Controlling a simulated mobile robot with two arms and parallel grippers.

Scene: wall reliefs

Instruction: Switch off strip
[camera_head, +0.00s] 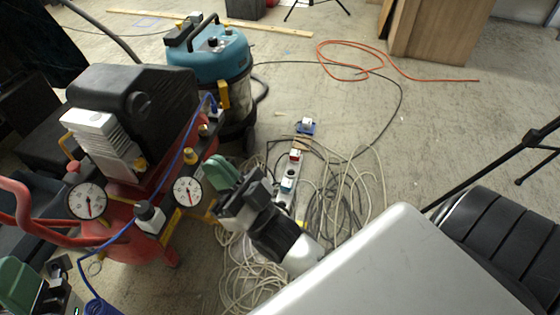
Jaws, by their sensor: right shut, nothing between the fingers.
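The white power strip (291,172) lies on the floor at the middle of the view, among tangled cables. A small red part (295,155), perhaps its switch, is at its far end, and a blue part (288,185) sits nearer me. Whether the strip is on cannot be told. My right gripper (222,173), black and grey with green at the tip, is shut and empty. In the picture it is left of the strip, apart from it; its height above the floor is unclear. My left gripper (28,287) is partly cut off at the lower left corner.
A red air compressor (128,215) with gauges stands at left, a teal vacuum (210,58) behind it. Coiled cables (250,280) surround the strip. A small blue item (306,127) lies beyond it. Clear floor (440,130) lies at right.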

